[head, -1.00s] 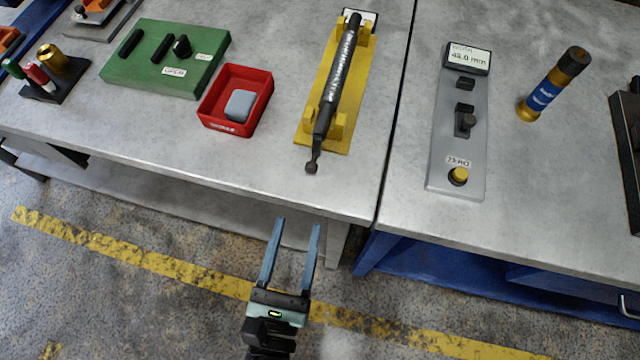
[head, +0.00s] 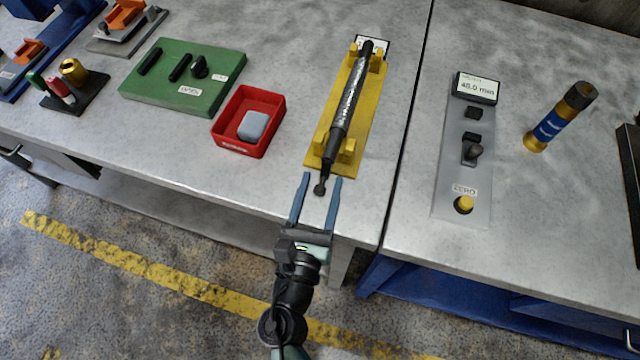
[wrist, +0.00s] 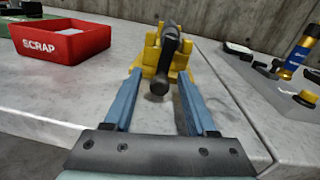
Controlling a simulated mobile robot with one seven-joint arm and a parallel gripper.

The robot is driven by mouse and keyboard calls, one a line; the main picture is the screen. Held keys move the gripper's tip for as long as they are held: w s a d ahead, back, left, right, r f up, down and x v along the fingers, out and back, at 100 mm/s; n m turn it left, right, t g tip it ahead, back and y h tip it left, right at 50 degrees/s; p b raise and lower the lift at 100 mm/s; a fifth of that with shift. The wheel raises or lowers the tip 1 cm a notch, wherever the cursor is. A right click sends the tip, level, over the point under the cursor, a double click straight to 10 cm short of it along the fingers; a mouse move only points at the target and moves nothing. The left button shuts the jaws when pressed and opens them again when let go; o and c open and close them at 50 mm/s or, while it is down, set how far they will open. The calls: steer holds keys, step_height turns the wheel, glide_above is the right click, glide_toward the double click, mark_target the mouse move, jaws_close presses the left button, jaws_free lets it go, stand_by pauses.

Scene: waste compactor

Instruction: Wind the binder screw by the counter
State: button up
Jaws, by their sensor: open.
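The binder screw (head: 345,105) is a dark bar with a bright threaded middle, lying along a yellow cradle (head: 362,130) on the left bench. Its dark near end, with a round knob (head: 320,189), sticks out past the cradle towards me. My gripper (head: 320,178) is open at the bench's front edge, one blue finger on each side of the knob. The wrist view shows the knob (wrist: 158,88) between the fingers, with gaps on both sides. The counter display (head: 477,87) on a grey plate (head: 461,180) appears to read about 48 mm.
A red scrap bin (head: 226,138) with a grey block stands left of the cradle. A green board (head: 211,96) lies further left. The grey plate carries a dark lever (head: 472,152) and a yellow button (head: 463,204). A blue-banded cylinder (head: 552,125) stands right.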

jaws_close()
stand_by(0.3)
steer(key=shift+a+m+b, duration=0.25)
steer(key=shift+m+b, duration=0.1)
steer(key=shift+m, duration=0.05)
stand_by(0.3)
